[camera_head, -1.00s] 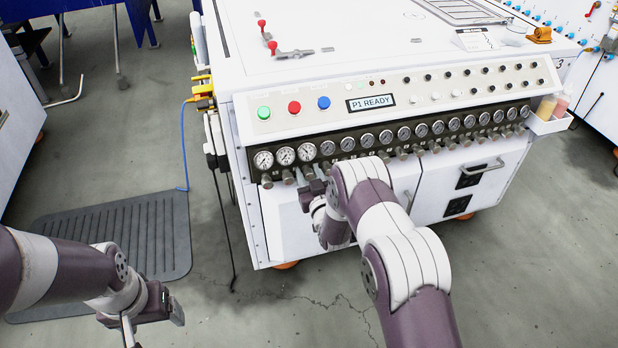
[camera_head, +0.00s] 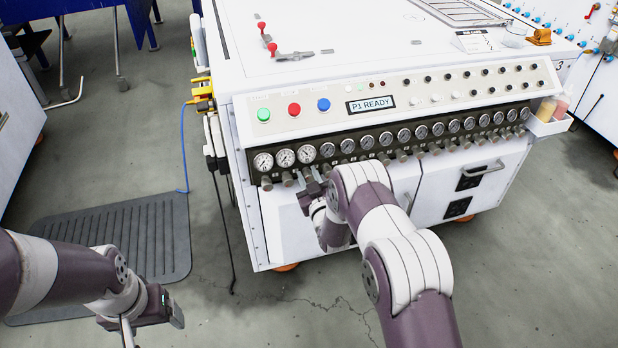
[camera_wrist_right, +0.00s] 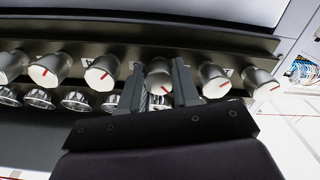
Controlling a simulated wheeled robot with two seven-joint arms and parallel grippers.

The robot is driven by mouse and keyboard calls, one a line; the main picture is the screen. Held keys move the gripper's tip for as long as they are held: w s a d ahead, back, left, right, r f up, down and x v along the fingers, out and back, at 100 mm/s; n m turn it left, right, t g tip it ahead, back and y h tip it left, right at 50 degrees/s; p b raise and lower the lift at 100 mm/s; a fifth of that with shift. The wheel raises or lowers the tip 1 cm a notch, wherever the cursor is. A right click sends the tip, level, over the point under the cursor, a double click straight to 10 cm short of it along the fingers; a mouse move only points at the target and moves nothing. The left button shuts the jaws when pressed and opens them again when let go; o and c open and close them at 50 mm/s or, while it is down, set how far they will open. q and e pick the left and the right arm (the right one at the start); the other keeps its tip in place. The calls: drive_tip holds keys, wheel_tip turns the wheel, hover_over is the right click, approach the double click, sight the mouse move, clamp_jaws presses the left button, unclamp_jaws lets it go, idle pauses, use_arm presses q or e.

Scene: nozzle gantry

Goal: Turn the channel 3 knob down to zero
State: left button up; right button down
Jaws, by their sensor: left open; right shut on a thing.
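A row of grey knobs sits under the gauges on the front of the white console (camera_head: 250,215). My right gripper (camera_head: 312,177) is shut on the third knob from the left, the channel 3 knob. In the right wrist view, that knob (camera_wrist_right: 158,74) sits between the two dark fingers of my right gripper (camera_wrist_right: 158,82). The fingers partly cover it, and I cannot tell its setting. Neighbouring knobs with red marks (camera_wrist_right: 102,72) stand close on both sides. My left gripper (camera_head: 128,330) is open and empty at the lower left, away from the console, partly cut off by the frame.
Round gauges (camera_head: 305,152) line the panel above the knobs. Green (camera_head: 263,114), red and blue buttons and a display reading "P1 READY" (camera_head: 370,104) are higher up. Hoses and a blue cable (camera_head: 184,150) hang at the left side. A dark mat (camera_head: 130,230) lies on the floor.

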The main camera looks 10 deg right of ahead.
drive_tip(key=n, duration=0.4)
drive_tip(key=shift+a+n, duration=0.1)
drive_tip(key=shift+n, duration=0.2)
drive_tip(key=n+b, duration=0.1)
drive_tip(key=n, duration=0.3)
drive_tip(key=shift+n, duration=0.3)
drive_tip(key=n, duration=0.4)
drive_tip(key=shift+f, duration=0.1)
drive_tip(key=shift+a+n+b, duration=0.1)
drive_tip(key=shift+n+b, duration=0.25)
drive_tip(key=shift+n, duration=2.05)
drive_tip(key=shift+f, duration=0.1)
drive_tip(key=c, duration=1.1)
unclamp_jaws()
